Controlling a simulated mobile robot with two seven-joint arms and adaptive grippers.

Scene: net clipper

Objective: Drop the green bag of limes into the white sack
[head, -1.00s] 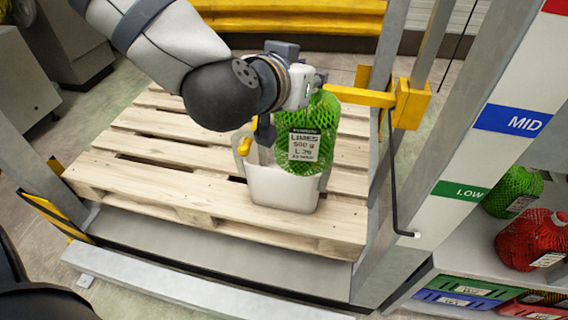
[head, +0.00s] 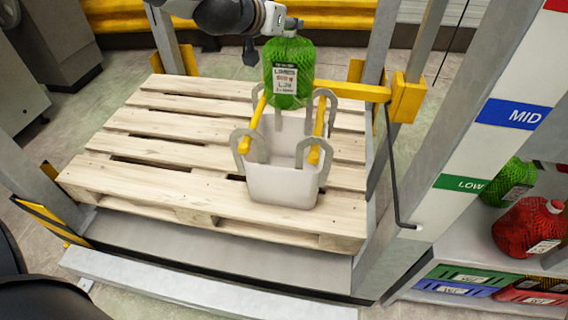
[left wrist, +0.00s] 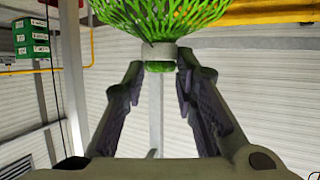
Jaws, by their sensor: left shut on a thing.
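The green net bag of limes (head: 289,85), with a white label, hangs upright in the head view, above the far part of the white sack and overlapping its back handles. My left gripper (head: 290,24) is at the top of the bag. My right gripper is out of view.
Yellow bars (head: 257,112) flank the sack's mouth, and a yellow arm (head: 352,90) runs to the grey post. The wooden pallet (head: 140,190) is bare left of the sack. A shelf at right holds another green bag (head: 508,183) and a red bag (head: 527,226).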

